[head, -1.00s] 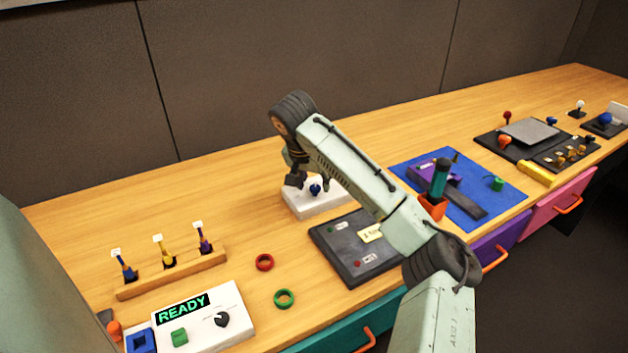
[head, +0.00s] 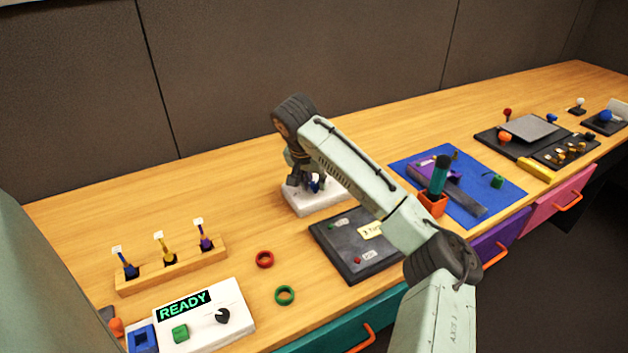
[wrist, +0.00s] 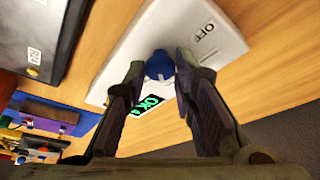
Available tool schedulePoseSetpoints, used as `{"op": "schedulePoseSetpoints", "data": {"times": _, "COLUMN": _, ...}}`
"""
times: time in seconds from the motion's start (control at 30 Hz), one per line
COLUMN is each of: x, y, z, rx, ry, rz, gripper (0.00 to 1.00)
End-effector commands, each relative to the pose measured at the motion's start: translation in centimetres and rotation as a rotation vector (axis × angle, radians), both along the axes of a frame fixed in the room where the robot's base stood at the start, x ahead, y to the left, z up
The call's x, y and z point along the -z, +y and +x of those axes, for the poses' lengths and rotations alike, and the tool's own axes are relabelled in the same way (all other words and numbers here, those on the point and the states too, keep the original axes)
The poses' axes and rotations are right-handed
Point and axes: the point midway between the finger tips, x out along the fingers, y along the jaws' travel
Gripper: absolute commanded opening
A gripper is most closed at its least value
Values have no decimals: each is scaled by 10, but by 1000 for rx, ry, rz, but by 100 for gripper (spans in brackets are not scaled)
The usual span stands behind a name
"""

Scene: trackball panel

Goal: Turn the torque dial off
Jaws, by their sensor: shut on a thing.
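The torque dial is a blue knob (wrist: 159,66) on a white box (wrist: 128,50), which also stands in the middle of the desk in the head view (head: 312,205). An "OFF" label shows on the box in the wrist view, and a small green lit display (wrist: 150,103) is partly covered by a finger. My gripper (wrist: 160,74) is shut on the blue knob, with one finger on each side of it. In the head view my gripper (head: 310,184) hides most of the knob.
A dark panel (head: 345,262) lies just in front of the white box. Red (head: 265,259) and green (head: 285,295) rings lie to the left. A wooden rack (head: 172,270) and a white "READY" box (head: 240,310) stand further left. The desk behind the box is clear.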

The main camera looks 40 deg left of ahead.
Motion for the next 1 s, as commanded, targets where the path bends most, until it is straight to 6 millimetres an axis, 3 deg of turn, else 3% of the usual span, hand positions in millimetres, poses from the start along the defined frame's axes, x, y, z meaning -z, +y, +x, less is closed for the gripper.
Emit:
{"op": "schedulePoseSetpoints", "data": {"times": 0.47, "x": 0, "y": -1, "z": 0, "rx": -45, "ry": 1, "rz": 2, "gripper": 0}}
{"op": "schedulePoseSetpoints", "data": {"times": 1.0, "x": 1, "y": -4, "z": 1, "rx": -467, "ry": 3, "rz": 3, "gripper": 0}}
